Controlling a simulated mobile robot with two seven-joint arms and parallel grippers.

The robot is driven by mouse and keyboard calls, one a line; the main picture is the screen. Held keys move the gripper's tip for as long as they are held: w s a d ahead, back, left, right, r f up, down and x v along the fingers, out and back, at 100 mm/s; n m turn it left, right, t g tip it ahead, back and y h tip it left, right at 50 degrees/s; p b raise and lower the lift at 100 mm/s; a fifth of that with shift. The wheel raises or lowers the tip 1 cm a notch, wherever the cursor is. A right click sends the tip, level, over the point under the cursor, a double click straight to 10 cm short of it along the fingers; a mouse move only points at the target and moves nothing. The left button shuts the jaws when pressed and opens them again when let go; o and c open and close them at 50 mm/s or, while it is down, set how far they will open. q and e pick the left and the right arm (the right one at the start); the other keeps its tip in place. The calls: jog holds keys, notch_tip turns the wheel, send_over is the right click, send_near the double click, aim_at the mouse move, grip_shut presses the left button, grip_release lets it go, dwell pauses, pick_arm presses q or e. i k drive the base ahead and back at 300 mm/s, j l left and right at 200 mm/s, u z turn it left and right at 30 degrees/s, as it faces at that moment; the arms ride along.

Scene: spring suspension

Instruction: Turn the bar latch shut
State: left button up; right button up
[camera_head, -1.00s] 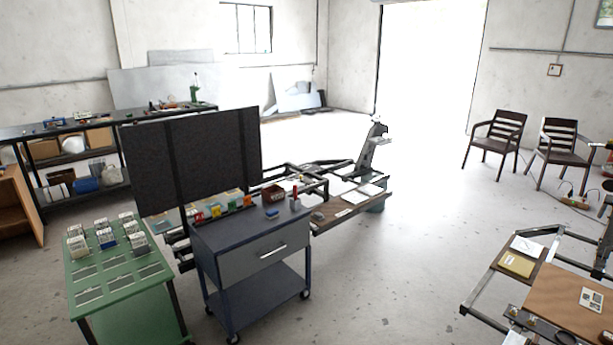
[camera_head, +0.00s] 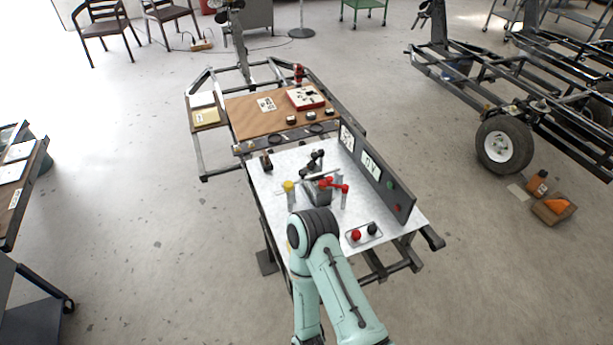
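A metal-topped workbench (camera_head: 274,213) stands in the middle of the head view. On it is a small grey fixture (camera_head: 317,192) with a red handle-like part (camera_head: 336,185) beside it. A post with a yellow top (camera_head: 289,187) stands to its left, and a dark jointed part (camera_head: 315,160) is behind it. Which of these is the bar latch is too small to tell, and so is how it is turned. A teal arm of mine rises from the bottom in front of the bench and covers part of its near side. I see neither gripper's fingers.
A dark upright panel (camera_head: 376,172) bounds the bench's right side. A wooden board with a red case (camera_head: 305,97) is behind.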

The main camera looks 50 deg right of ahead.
aim_at(289, 185)
jog(key=i+j+z, duration=0.15)
jog(key=z, duration=0.3)
jog(key=i+j+z, duration=0.1)
jog(key=j+z, duration=0.15)
jog(key=z, duration=0.15)
jog(key=i+j+z, duration=0.1)
jog(key=j+z, duration=0.15)
jog(key=z, duration=0.2)
